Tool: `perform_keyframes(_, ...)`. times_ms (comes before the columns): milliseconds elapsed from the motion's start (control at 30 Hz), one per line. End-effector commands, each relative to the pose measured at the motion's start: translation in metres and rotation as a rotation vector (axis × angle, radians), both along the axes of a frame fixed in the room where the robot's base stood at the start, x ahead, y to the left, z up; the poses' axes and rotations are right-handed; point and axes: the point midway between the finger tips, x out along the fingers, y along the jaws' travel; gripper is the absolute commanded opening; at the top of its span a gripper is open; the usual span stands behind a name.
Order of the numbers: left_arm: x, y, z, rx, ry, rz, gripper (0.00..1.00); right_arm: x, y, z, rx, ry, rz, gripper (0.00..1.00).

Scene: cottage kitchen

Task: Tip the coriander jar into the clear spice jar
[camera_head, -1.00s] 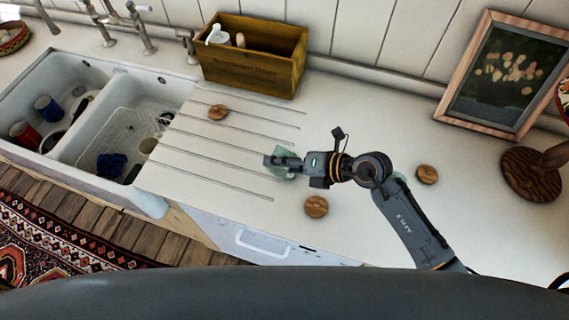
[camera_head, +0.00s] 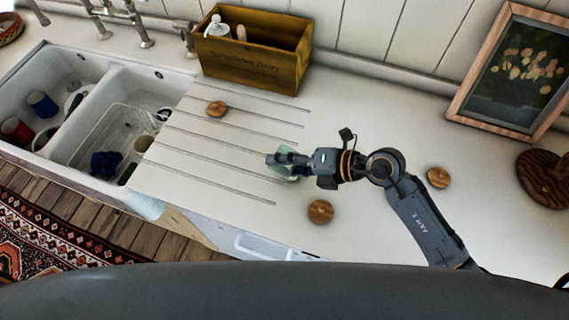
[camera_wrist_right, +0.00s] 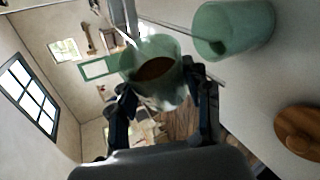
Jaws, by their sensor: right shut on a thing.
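My right gripper (camera_head: 280,160) is over the counter, at the right end of the drainer grooves. In the right wrist view its fingers (camera_wrist_right: 165,105) are shut on a pale green glass jar (camera_wrist_right: 166,93) with brown contents (camera_wrist_right: 155,68), likely the coriander jar. The held jar is off the counter, its mouth partly facing the camera; it looks tilted against the other jar. A second greenish clear jar (camera_wrist_right: 243,25) stands on the counter close by. In the head view one pale green patch (camera_head: 288,176) shows under the gripper; which jar it is I cannot tell. My left gripper is out of view.
Round wooden lids lie on the counter: one in front (camera_head: 320,211), one on the grooves (camera_head: 217,108), one to the right (camera_head: 438,177). A wooden box (camera_head: 250,70) and a framed picture (camera_head: 512,75) stand at the back. The sink (camera_head: 85,110) is left.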

Motion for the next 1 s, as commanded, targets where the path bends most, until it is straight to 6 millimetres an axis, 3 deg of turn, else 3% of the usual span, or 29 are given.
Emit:
perform_keyframes(200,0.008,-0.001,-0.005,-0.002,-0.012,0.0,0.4,0.001,0.0,-0.002,0.026,0.039,0.0,0.15)
perform_keyframes(1000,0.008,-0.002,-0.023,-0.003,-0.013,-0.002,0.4,0.004,-0.002,-0.005,0.118,0.187,0.0,0.15)
